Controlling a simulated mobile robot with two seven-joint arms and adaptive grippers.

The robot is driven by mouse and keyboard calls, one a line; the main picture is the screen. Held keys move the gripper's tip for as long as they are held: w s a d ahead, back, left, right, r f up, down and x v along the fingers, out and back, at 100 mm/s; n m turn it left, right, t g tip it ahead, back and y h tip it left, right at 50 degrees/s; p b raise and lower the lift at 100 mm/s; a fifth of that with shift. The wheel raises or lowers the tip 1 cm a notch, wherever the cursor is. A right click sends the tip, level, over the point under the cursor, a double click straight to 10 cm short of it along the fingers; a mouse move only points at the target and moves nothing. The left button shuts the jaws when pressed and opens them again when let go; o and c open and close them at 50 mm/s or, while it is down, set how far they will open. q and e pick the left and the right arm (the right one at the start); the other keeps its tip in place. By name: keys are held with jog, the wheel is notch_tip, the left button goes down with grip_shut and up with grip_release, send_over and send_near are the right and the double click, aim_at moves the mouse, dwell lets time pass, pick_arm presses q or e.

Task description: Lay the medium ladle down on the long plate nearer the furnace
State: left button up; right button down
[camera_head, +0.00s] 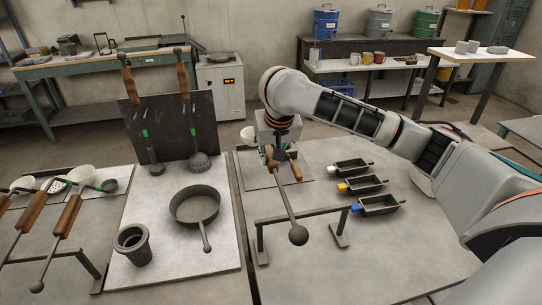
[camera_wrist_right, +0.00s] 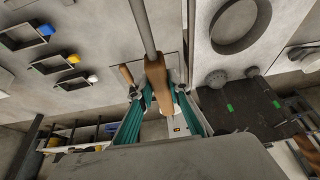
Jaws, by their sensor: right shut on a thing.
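My right gripper (camera_head: 272,150) is shut on the wooden handle (camera_wrist_right: 158,88) of a ladle. A long flat plate (camera_head: 249,180) lies on the table beneath and behind my gripper. I cannot tell whether the ladle touches it. A second wooden handle (camera_head: 296,170) shows just right of the gripper, and also in the wrist view (camera_wrist_right: 127,74). A white box with an orange display (camera_head: 222,88), likely the furnace, stands behind. My left gripper is out of view.
A low bar stand (camera_head: 300,215) stands under the ladle's rod. Several moulds (camera_head: 352,168) with coloured tags lie to its right. A pan (camera_head: 195,205) and a dark pot (camera_head: 133,245) stand left. Ladles hang on a dark upright board (camera_head: 172,125). The right front table is clear.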

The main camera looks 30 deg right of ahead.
aim_at(275, 164)
notch_tip(275, 164, down, 8)
dwell(1.0)
jog(key=shift+f, duration=0.15)
dwell(0.8)
jog(key=c, duration=1.8)
grip_release()
jog(key=v, duration=1.1)
jog(key=shift+s+r, duration=0.2)
jog(key=shift+s, duration=0.05)
notch_tip(275, 164, up, 7)
jog(key=shift+s+r, duration=0.1)
jog(key=shift+r, duration=0.05)
jog(key=shift+a, duration=0.1)
